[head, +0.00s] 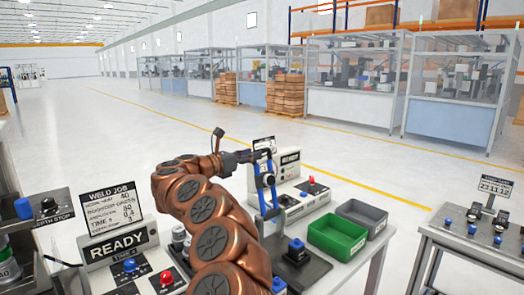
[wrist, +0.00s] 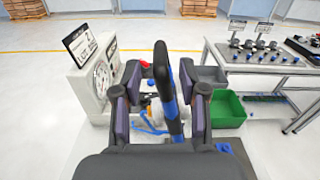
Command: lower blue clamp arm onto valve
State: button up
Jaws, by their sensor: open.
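The blue clamp arm (head: 271,199) stands raised and nearly upright at the table's left part in the head view. In the wrist view its dark bar with a blue edge (wrist: 169,92) rises between my fingers. My gripper (head: 260,157) is at its upper end. In the wrist view my gripper (wrist: 160,82) is open, with one purple-padded finger on each side of the bar. I cannot tell whether a pad touches it. A blue-topped block on a dark base (head: 296,247) sits on the table to the right. I cannot surely pick out the valve.
A green bin (head: 337,237) and a grey bin (head: 361,217) stand to the right. A white machine with a dial (wrist: 101,76) stands close on the left in the wrist view. A READY panel (head: 117,242) is at the left. Another table (head: 450,240) stands apart at the right.

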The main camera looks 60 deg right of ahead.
jog(key=p+x, duration=0.1)
jog(key=x, duration=0.3)
jog(key=shift+r, duration=0.15)
jog(key=shift+s+d, duration=0.15)
jog(key=shift+d, duration=0.35)
jog(key=shift+c, duration=0.2)
grip_shut()
